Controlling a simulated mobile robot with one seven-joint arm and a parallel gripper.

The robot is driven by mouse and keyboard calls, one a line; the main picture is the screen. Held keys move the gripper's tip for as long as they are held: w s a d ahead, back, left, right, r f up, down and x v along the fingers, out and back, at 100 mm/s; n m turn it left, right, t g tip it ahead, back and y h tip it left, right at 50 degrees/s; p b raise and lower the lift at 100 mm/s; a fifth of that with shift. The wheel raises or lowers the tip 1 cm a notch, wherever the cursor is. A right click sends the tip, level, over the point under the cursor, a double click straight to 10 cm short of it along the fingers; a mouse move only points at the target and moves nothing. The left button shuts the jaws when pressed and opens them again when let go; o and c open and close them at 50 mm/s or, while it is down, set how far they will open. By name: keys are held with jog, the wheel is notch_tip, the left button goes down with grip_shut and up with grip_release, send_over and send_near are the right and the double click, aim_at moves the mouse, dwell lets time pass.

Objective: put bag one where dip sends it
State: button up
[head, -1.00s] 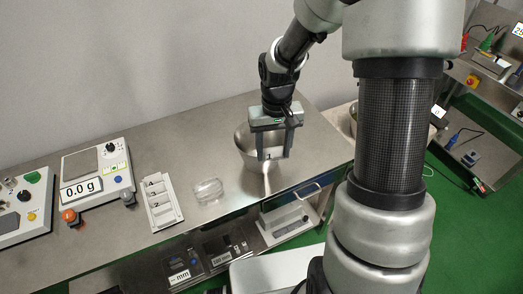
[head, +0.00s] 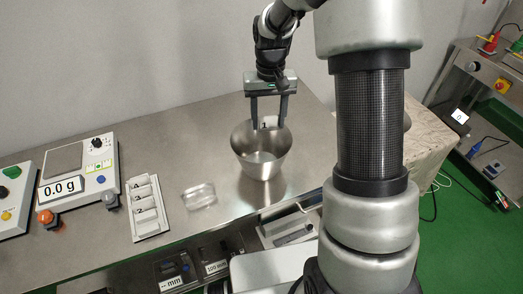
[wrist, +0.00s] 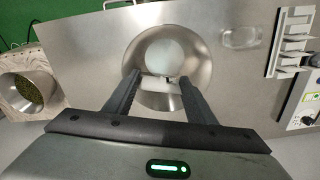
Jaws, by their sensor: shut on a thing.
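A small white teabag or tag marked "1" (head: 265,123) is between the fingertips of my gripper (head: 268,122). My gripper is shut on it, over the far part of the steel bowl (head: 262,172). In the wrist view the white piece (wrist: 162,86) shows between the two fingers, with the bowl's inside (wrist: 198,60) below. Whether the bag touches the bowl cannot be told. The bowl stands on the steel table; its inside looks pale at the bottom. The scale (head: 72,178) reads 0.0 g.
A white slotted rack (head: 147,208) with numbered places stands left of a clear plastic box (head: 199,196). Another bowl with dark green contents (wrist: 27,94) shows at the left in the wrist view. Bare steel table lies behind the rack and box.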

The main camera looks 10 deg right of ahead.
jog(key=shift+w+f, duration=0.25)
jog(key=shift+w, duration=0.25)
notch_tip(320, 180, down, 6)
jog(key=b, duration=0.4)
jog(key=shift+s+r, duration=0.1)
jog(key=shift+r, duration=0.1)
jog(key=o, duration=1.1)
jog(key=shift+r, duration=0.1)
notch_tip(320, 180, up, 16)
jog(key=shift+d+r+p, duration=0.1)
jog(key=shift+p, duration=0.6)
jog(key=shift+r, duration=0.55)
